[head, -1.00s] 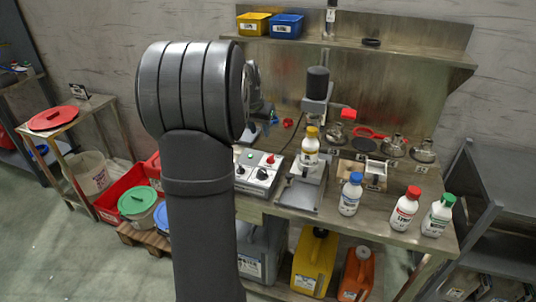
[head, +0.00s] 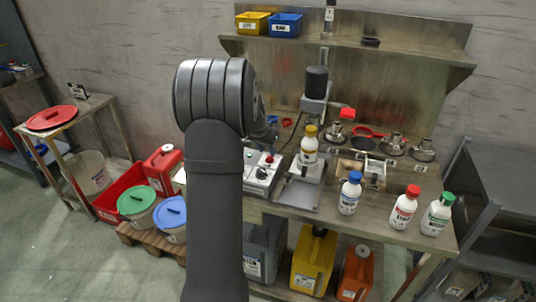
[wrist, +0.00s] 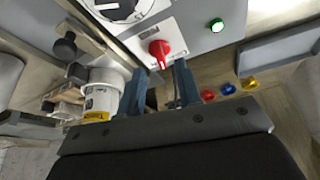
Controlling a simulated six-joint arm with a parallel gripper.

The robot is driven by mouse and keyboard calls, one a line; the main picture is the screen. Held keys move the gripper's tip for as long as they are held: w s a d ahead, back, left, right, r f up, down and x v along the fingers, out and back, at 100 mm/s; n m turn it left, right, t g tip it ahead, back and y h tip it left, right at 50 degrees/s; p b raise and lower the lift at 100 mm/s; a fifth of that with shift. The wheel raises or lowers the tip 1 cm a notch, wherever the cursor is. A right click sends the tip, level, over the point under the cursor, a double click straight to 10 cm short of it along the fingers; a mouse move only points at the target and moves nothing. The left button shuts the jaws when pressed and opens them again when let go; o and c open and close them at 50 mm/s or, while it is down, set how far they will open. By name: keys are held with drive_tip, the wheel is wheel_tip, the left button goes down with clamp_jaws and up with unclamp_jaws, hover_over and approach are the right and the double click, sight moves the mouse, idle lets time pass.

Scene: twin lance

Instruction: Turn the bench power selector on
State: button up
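The bench power selector looks to be the red knob (wrist: 160,50) on the pale panel of the control box (head: 259,182). In the head view a small red knob (head: 269,158) shows on that box beside my arm. A lit green lamp (wrist: 216,25) is on the panel to the right of the knob in the wrist view. My gripper (wrist: 161,86) is open and empty in the wrist view, its two fingers apart. The red knob shows just past the fingertips, between them in the picture; I cannot tell contact. In the head view my arm hides the gripper.
A yellow-capped bottle (head: 309,148) stands close to the right of the box. Blue-capped (head: 349,194), red-capped (head: 404,208) and green-capped (head: 437,214) bottles stand along the bench front (head: 374,228). Small red, blue and yellow pieces (wrist: 228,89) show right of the fingers in the wrist view.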

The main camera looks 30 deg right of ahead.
sight(269, 156)
drive_tip(key=shift+x, duration=1.75)
clamp_jaws()
drive_tip(key=shift+m, duration=0.3)
drive_tip(key=shift+w+m+g, duration=0.1)
drive_tip(key=shift+m+g, duration=0.7)
drive_tip(key=shift+m, duration=0.8)
drive_tip(key=shift+h, duration=0.3)
unclamp_jaws()
